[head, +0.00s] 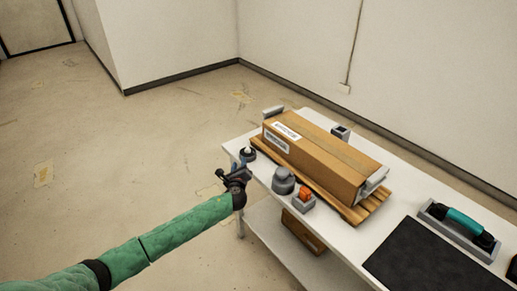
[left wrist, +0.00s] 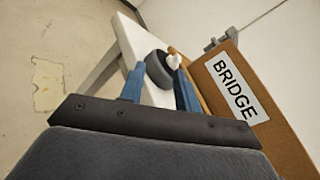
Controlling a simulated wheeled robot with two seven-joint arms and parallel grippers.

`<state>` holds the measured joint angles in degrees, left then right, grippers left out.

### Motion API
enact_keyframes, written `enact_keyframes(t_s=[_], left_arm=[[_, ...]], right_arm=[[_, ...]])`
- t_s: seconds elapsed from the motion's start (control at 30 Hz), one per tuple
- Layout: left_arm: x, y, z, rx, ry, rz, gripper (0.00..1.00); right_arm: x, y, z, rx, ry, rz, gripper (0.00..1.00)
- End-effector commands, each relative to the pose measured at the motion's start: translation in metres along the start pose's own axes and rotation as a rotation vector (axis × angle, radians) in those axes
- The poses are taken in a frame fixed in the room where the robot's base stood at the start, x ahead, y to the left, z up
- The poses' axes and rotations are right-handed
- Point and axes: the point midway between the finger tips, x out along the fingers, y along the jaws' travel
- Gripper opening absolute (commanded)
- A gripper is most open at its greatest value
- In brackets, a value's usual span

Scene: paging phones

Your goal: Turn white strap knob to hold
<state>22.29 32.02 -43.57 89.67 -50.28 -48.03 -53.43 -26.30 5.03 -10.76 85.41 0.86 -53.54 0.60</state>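The white strap knob (head: 247,153) sits at the left corner of the white table, beside the near left end of the long cardboard box (head: 325,155). It has a dark round base and a small white top. The left wrist view shows its dark base (left wrist: 157,72) and white part (left wrist: 174,61) beyond my fingers. My left gripper (head: 228,175) is just off the table's left edge, short of the knob. In the left wrist view its two blue fingers (left wrist: 158,82) are apart with nothing clearly held; contact with the knob cannot be told. My right gripper is out of view.
The box lies on a wooden pallet (head: 358,213) and bears a "BRIDGE" label (left wrist: 231,89). A grey round knob (head: 283,181) and an orange switch (head: 304,197) stand nearby. A teal-handled device (head: 463,221) and black mat (head: 425,262) are right. The floor at left is clear.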

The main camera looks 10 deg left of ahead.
Motion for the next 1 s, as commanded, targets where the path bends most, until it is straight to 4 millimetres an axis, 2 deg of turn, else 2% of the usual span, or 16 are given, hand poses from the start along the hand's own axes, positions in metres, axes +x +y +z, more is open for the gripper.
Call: enact_keyframes(t_s=[0.1,0.2,0.33,0.57,1.0], left_arm=[[0.002,-0.008,0.002,0.259,-0.023,-0.065,0.33],[0.001,-0.016,0.001,0.424,-0.033,-0.1,0.33],[0.001,-0.018,-0.001,0.551,-0.032,-0.115,0.33],[0.007,-0.02,0.0,0.613,-0.035,-0.112,0.33],[0.066,-0.027,0.001,0.609,-0.036,-0.112,0.33]], right_arm=[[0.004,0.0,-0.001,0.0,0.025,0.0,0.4],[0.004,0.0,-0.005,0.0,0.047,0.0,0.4],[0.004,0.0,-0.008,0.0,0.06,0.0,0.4],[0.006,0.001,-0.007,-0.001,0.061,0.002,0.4],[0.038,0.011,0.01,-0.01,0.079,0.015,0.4]])
